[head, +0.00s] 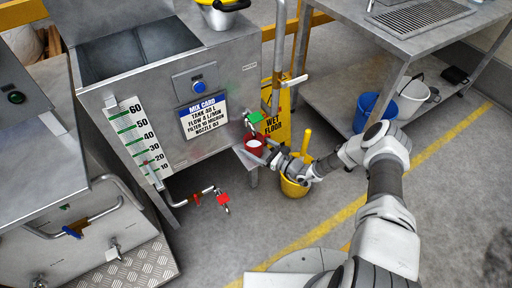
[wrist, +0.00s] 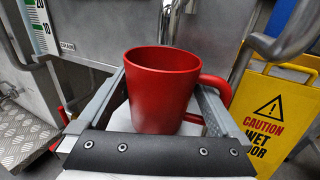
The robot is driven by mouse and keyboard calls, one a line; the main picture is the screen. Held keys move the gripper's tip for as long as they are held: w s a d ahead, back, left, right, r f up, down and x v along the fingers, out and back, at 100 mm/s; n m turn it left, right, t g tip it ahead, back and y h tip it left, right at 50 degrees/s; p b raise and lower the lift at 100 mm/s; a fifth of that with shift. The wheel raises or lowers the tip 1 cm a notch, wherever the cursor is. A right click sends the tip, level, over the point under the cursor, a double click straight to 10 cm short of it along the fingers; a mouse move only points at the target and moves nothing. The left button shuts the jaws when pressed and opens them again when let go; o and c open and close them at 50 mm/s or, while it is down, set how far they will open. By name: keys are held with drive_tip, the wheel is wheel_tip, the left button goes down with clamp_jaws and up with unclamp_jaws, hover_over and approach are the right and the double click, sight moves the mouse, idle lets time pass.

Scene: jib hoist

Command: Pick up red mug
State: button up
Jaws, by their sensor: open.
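The red mug (wrist: 160,92) stands upright in the middle of the wrist view, with its handle on the right. In the head view the mug (head: 254,147) is small, on a grey ledge (head: 246,160) at the tank's front corner. My gripper (wrist: 162,88) is open, with one finger on each side of the mug. The right finger passes close to the handle; I cannot tell whether it touches. In the head view my gripper (head: 266,152) is at the mug's right side.
A steel tank (head: 215,130) with a gauge and mix card stands behind the mug. A green-handled valve (head: 254,118) is just above it. A yellow wet floor sign (head: 276,127) and yellow bucket (head: 294,187) are close to my arm. The floor at front centre is clear.

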drive_tip(key=shift+x, duration=1.35)
drive_tip(key=c, duration=1.5)
